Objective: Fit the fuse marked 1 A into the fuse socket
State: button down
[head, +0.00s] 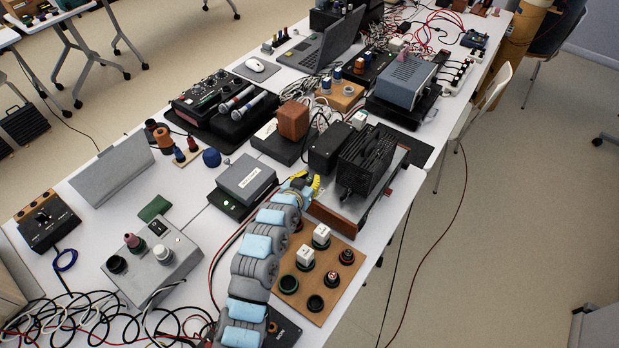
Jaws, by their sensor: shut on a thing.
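My gripper (312,186), at the far end of my grey and light-blue arm, shows small with yellow parts. It is between the grey box with a white label and the black finned amplifier. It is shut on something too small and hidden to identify. A wooden board (345,285) right of my arm bears two white-capped pieces (321,234), two small dark red-topped pieces (346,256) and dark rings (289,284). I cannot read any fuse marking or tell which fitting is the fuse socket.
The black finned amplifier (369,158) stands close right of my gripper. The labelled grey box (246,178) is close left. Loose cables (75,325) crowd the front left. A grey angled panel (112,170) stands at the left; some white tabletop around it is bare.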

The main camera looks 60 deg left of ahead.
jog(key=c, duration=1)
grip_release()
jog(key=shift+f, duration=0.1)
jog(key=shift+c, duration=0.2)
jog(key=shift+r, duration=0.3)
jog(key=p+v, duration=0.2)
jog(key=v, duration=1)
